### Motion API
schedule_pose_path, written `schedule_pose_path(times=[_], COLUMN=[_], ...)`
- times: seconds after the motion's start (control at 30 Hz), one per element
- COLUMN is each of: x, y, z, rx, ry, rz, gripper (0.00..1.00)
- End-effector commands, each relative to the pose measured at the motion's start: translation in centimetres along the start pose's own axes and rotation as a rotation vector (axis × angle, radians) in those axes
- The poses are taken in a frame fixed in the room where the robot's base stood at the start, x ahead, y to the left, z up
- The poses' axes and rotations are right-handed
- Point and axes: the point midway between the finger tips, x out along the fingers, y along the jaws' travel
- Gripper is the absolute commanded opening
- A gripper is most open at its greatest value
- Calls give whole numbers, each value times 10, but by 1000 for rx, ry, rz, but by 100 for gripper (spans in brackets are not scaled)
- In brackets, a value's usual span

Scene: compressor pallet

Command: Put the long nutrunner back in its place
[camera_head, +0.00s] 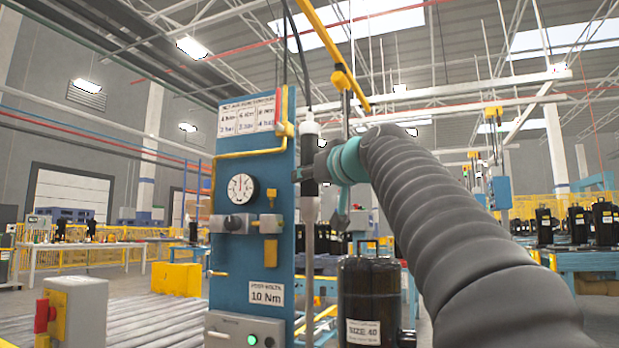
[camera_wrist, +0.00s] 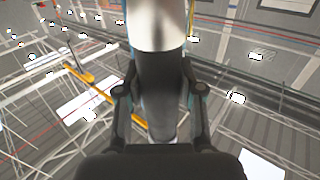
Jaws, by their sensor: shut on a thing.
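The long nutrunner (camera_head: 308,212) is an upright tool with a pale top, a black grip section and a long grey lower shaft. It hangs just right of the blue tool panel (camera_head: 258,180); I cannot tell whether it touches the panel. My gripper (camera_head: 310,173) is shut on its black section, with the arm reaching in from the right. In the wrist view the nutrunner (camera_wrist: 158,25) runs between my gripper's fingers (camera_wrist: 160,95), silver at the top and dark below. The nutrunner's lower end is hard to make out in the head view.
A black compressor (camera_head: 370,290) labelled SIZE 40 stands right of the panel, below my arm. The panel carries a gauge (camera_head: 241,188), a 10 Nm label (camera_head: 266,294) and a control box (camera_head: 243,330). A yellow overhead rail (camera_head: 335,50) and cables hang above. A roller conveyor (camera_head: 150,318) lies left.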

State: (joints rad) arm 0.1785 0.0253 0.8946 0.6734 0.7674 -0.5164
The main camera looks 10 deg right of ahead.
Motion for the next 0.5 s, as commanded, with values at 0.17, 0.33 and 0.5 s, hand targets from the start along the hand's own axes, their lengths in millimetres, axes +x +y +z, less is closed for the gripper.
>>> schedule_pose_path(times=[0.17, 0.33, 0.5], x=[-1, -2, -1], y=[0, 0, 0], z=[1, 2, 5], rx=[0, 0, -1], ry=[5, 5, 5], rz=[1, 0, 0], gripper=[0, 0, 0])
